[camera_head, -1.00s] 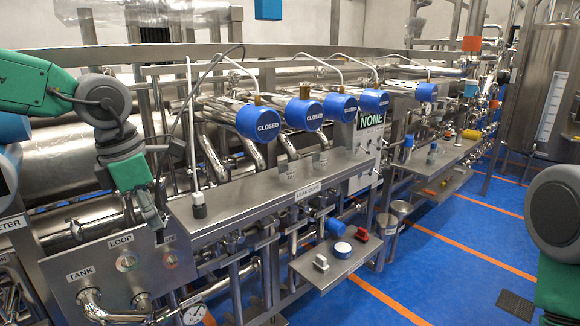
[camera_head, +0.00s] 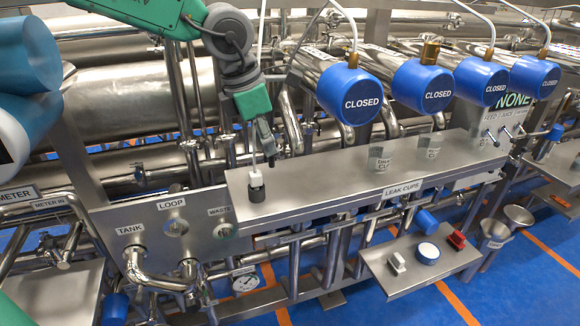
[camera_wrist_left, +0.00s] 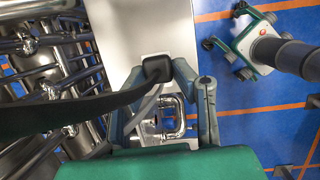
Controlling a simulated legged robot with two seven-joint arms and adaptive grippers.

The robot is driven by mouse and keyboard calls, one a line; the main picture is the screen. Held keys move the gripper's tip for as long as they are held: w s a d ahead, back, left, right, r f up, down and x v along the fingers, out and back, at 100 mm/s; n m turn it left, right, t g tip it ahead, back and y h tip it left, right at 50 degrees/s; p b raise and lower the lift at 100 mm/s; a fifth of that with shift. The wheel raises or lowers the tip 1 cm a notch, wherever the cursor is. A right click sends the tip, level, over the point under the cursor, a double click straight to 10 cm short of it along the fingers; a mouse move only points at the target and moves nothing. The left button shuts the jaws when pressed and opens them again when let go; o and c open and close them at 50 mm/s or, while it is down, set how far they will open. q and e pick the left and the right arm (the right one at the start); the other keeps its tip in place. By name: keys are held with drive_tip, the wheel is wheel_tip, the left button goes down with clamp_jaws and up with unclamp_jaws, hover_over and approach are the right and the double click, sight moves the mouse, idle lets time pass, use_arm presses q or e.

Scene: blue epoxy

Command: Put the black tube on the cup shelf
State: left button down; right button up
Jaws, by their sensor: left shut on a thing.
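The black tube (camera_wrist_left: 85,110) crosses the left wrist view from the left edge and ends in a dark block (camera_wrist_left: 157,68) between the fingers of my left gripper (camera_wrist_left: 163,95). My left gripper (camera_head: 266,145) is shut on it, pointing down just above the back edge of the cup shelf. In the head view only a short dark piece of the tube shows at the fingers. The cup shelf (camera_head: 320,178) is a long steel ledge labelled LEAK CUPS. Its bare surface also shows pale in the left wrist view (camera_wrist_left: 140,25). My right gripper is out of view.
A white tube with a dark end (camera_head: 257,190) hangs down to the shelf's left part, close to my gripper. Blue CLOSED caps (camera_head: 350,94) overhang behind. The shelf between tube and cups is clear.

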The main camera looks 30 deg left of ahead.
sight(271, 167)
use_arm(q)
drive_tip(key=x, duration=0.5)
drive_tip(key=shift+r, duration=0.1)
drive_tip(key=f, duration=0.1)
drive_tip(key=d, duration=0.1)
drive_tip(key=f, duration=0.1)
drive_tip(key=shift+s+d+f, duration=0.15)
drive_tip(key=shift+s+f, duration=0.15)
drive_tip(key=shift+f, duration=0.2)
drive_tip(key=shift+w+a+f, duration=0.15)
drive_tip(key=shift+a+f, duration=0.05)
drive_tip(key=shift+a, duration=0.25)
drive_tip(key=c, duration=1.4)
unclamp_jaws()
drive_tip(key=shift+a, duration=0.2)
drive_tip(key=shift+o, duration=0.4)
drive_tip(key=shift+a+f, duration=0.1)
drive_tip(key=shift+a, duration=0.1)
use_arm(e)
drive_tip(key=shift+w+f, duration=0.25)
